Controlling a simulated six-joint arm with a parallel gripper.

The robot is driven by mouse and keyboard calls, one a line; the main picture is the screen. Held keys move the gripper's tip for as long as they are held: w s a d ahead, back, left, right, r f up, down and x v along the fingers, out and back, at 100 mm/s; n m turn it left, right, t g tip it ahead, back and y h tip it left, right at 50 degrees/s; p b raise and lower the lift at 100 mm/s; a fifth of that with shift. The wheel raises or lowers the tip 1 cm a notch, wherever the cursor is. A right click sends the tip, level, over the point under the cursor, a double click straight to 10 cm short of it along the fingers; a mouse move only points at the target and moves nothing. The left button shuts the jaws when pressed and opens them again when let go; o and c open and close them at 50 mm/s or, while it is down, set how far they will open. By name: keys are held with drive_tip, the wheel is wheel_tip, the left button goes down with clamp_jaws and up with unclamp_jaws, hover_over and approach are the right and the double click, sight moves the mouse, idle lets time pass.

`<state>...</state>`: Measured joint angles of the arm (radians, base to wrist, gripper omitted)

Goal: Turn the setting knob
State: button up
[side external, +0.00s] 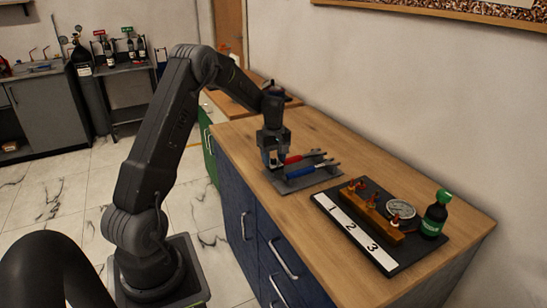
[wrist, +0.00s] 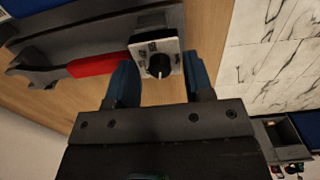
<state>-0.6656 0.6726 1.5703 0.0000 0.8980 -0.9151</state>
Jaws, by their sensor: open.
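The setting knob (wrist: 160,67) is a small black knob with a white pointer line on a white dial plate (wrist: 150,46). The dial sits at the edge of a dark grey tray (wrist: 95,28). My gripper (wrist: 160,80) is open, with a blue finger on each side of the dial in the wrist view. I cannot tell whether either finger touches it. In the side external view my gripper (side external: 273,163) points down over the tray's near left end (side external: 291,186). The knob cannot be made out there.
A red-handled wrench (side external: 300,156) and a blue-handled tool (side external: 312,170) lie on the tray beside my gripper. To the right, a black board (side external: 408,259) numbered 1 to 3 carries a valve block (side external: 366,211), a gauge (side external: 400,208) and a green bottle (side external: 435,214).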

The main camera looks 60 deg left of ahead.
drive_tip(key=shift+c, duration=0.3)
clamp_jaws()
drive_tip(key=shift+m, duration=0.4)
drive_tip(key=m, duration=0.3)
drive_tip(key=shift+m, duration=0.3)
drive_tip(key=m, duration=0.3)
drive_tip(key=shift+m, duration=0.4)
drive_tip(key=m, duration=0.4)
drive_tip(key=shift+m, duration=2)
